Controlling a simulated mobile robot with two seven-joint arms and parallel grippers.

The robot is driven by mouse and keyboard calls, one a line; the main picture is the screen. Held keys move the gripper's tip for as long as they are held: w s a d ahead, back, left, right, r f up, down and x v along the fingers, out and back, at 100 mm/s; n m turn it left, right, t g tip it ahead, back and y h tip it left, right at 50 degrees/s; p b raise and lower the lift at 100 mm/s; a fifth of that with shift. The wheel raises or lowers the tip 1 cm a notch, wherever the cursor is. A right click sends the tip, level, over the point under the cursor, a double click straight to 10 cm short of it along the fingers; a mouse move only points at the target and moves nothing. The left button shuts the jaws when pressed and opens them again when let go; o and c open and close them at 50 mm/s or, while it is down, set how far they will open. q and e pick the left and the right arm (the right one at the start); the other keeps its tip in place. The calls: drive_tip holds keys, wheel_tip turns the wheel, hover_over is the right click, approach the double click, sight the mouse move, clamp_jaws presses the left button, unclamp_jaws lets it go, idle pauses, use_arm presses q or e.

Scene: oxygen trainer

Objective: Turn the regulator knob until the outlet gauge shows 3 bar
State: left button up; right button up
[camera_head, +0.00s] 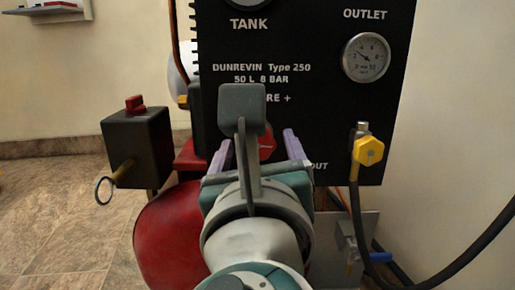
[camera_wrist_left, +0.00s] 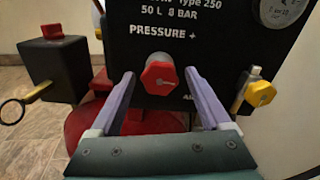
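The red regulator knob (camera_wrist_left: 160,77) sticks out of the black panel under the word PRESSURE in the left wrist view. In the head view only part of the knob (camera_head: 268,144) shows behind my wrist. My left gripper (camera_head: 258,146) is open. Its two purple fingers point at the panel, one on each side of the knob in the wrist view (camera_wrist_left: 160,83), with visible gaps. I cannot tell whether the tips reach past its front. The outlet gauge (camera_head: 366,58) is at the panel's upper right; its needle is too small to read surely. My right gripper is not in view.
A yellow outlet valve (camera_head: 368,151) with a black hose (camera_head: 462,262) is right of my gripper. A black box (camera_head: 138,147) with a red switch and a ring stands left. A red tank (camera_head: 160,235) lies below the panel. The tank gauge (camera_head: 246,2) is cut off.

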use_arm(q)
clamp_jaws()
drive_tip(key=p, duration=0.1)
drive_tip(key=m+p, duration=0.1)
drive_tip(key=p, duration=0.1)
drive_tip(key=shift+r+m, duration=0.25)
drive_tip(key=shift+m, duration=0.05)
drive_tip(key=shift+f+m, duration=0.25)
drive_tip(key=shift+m, duration=0.05)
drive_tip(key=shift+o, duration=0.4)
unclamp_jaws()
drive_tip(key=shift+s+p, duration=0.35)
drive_tip(key=shift+p, duration=0.05)
drive_tip(key=s+p, duration=0.3)
drive_tip(key=s, duration=0.6)
drive_tip(key=shift+s, duration=0.15)
